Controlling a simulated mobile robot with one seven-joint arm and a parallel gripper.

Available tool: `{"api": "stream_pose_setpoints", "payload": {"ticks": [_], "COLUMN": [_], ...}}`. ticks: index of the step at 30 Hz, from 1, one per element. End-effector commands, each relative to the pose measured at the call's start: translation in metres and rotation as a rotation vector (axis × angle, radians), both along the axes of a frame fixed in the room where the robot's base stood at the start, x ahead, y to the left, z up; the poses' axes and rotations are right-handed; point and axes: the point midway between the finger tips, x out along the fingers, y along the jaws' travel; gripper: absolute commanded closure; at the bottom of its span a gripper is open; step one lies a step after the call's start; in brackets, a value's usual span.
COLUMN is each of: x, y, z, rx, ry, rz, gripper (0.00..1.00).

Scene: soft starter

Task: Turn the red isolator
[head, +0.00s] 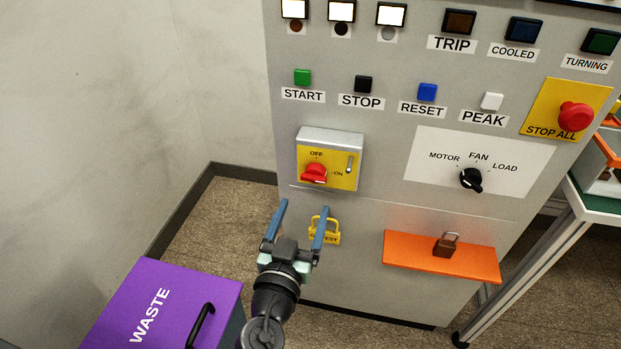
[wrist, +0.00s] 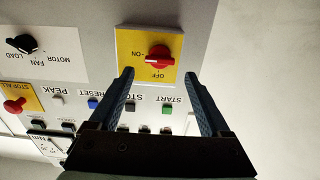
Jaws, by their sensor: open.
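The red isolator (head: 314,173) is a rotary handle on a yellow plate (head: 340,183) in a grey box on the cabinet front. The plate is marked OFF above the handle and ON to its right. My gripper (head: 303,206) is open and empty, below and in front of the box. In the wrist view, which is upside down, the red isolator (wrist: 159,58) shows between and just beyond the fingertips (wrist: 159,75), with no contact visible.
A yellow padlock (head: 331,222) with a tag hangs behind my right finger. A brown padlock (head: 446,245) lies on an orange shelf (head: 420,255) to the right. A purple WASTE bin (head: 190,290) stands at lower left. Push buttons and a black selector (head: 471,179) are nearby.

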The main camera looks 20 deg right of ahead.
Motion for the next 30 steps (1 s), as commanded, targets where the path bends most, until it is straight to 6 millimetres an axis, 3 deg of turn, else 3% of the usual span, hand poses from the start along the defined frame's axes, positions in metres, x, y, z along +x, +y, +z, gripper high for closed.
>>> {"api": "stream_pose_setpoints", "payload": {"ticks": [6,12,26,30], "x": [0.037,0.059,0.068,0.068], "y": [-0.026,-0.041,-0.047,-0.047], "z": [0.001,0.001,0.000,0.001], "rx": [0.000,0.000,0.001,0.001], "ry": [-0.001,-0.001,-0.001,-0.001], "rz": [-0.003,-0.002,-0.001,-0.001], "gripper": [0.19,0.19,0.19,0.40]}}
